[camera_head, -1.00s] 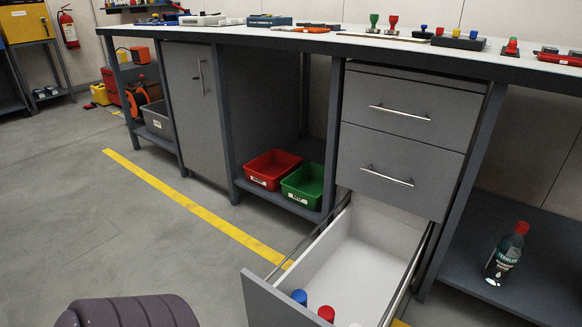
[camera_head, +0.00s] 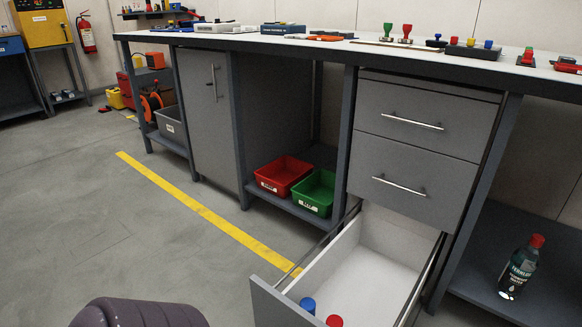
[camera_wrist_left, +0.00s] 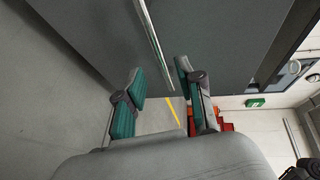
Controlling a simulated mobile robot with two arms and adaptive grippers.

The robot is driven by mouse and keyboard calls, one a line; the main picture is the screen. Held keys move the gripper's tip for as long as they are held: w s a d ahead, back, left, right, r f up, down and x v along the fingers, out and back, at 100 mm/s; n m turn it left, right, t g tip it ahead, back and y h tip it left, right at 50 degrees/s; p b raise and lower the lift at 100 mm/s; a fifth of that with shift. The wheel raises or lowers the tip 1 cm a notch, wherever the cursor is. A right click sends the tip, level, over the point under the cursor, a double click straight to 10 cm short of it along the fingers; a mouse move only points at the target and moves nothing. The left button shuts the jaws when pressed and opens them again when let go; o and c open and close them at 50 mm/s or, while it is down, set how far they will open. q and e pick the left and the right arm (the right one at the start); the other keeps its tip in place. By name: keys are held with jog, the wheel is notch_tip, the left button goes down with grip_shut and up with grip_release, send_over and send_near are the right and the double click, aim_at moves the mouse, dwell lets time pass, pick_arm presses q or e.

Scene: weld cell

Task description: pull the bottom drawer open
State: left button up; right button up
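The bottom drawer (camera_head: 272,304) stands far out of the grey drawer cabinet, its white inside showing in the head view. A blue-capped item (camera_head: 308,305) and a red-capped item (camera_head: 334,321) are inside near its front. In the left wrist view, a grey front panel (camera_wrist_left: 215,35) with a metal bar handle (camera_wrist_left: 153,38) is ahead of my left gripper (camera_wrist_left: 162,82). Its teal-padded fingers are spread, with nothing between them, and the handle appears clear of the fingertips. The head view does not show the left gripper's fingers. My right gripper is in neither view.
Two closed drawers (camera_head: 418,168) sit above the open one. A red bin (camera_head: 284,172) and a green bin (camera_head: 316,190) stand on the shelf to the left. A bottle (camera_head: 520,268) stands on the right shelf. The floor (camera_head: 110,235) at left is clear.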

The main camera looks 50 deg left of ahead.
pick_arm(q)
jog(key=v, duration=0.5)
jog(key=shift+s, duration=0.3)
